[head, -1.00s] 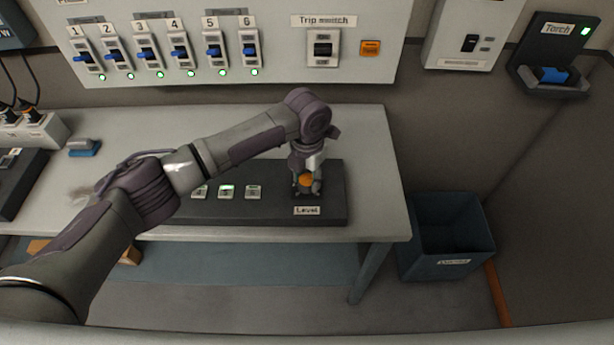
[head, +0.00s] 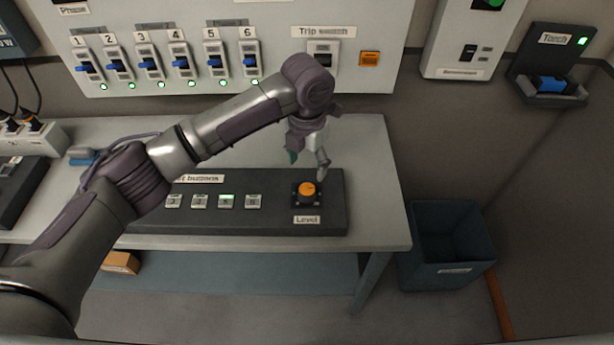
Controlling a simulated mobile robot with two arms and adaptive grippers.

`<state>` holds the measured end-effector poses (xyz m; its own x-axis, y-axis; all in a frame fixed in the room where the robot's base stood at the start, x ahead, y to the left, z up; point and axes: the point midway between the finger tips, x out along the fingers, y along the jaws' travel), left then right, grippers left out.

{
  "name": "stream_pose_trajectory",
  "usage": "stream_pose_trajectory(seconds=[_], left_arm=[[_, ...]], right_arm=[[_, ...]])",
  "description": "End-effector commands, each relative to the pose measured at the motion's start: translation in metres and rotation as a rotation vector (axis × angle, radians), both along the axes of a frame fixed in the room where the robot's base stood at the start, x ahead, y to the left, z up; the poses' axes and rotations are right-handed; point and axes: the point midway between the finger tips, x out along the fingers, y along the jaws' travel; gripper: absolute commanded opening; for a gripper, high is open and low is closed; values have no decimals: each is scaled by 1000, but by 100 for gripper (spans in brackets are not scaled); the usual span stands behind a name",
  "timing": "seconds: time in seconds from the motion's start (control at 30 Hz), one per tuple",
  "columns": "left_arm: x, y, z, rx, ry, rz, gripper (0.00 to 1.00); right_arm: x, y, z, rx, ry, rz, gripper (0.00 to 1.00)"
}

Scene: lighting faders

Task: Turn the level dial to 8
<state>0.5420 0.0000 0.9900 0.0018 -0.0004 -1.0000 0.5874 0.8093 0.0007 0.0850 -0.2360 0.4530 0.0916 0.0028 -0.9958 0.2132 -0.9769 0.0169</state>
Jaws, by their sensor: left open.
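The level dial (head: 307,189) is an orange knob on a dark square base, at the right end of a dark grey console (head: 275,218) on the bench. A white "Level" label (head: 307,219) sits just in front of it. The dial's scale and setting are too small to read. My left gripper (head: 308,165) is open and empty, above and behind the dial. One finger tip hangs close to the dial's back right side; I cannot tell whether it touches. My right gripper does not show.
Small buttons (head: 226,201) line the console left of the dial, one lit green. A wall panel behind carries several blue-handled breakers (head: 180,63) and a trip switch (head: 323,55). A blue-grey bin (head: 452,243) stands right of the bench. The bench's right end is clear.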

Motion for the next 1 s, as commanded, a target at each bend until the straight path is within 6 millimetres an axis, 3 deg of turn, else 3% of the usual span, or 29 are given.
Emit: stream_pose_trajectory(seconds=[0.2,0.43,0.83,1.0], left_arm=[[0,0,27,0,0,-1,68],[0,0,31,0,1,-1,68],[-2,-1,28,-4,3,9,68],[-28,-16,0,-78,26,182,68]], right_arm=[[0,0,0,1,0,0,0],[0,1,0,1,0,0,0],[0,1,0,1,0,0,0],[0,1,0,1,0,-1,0]])
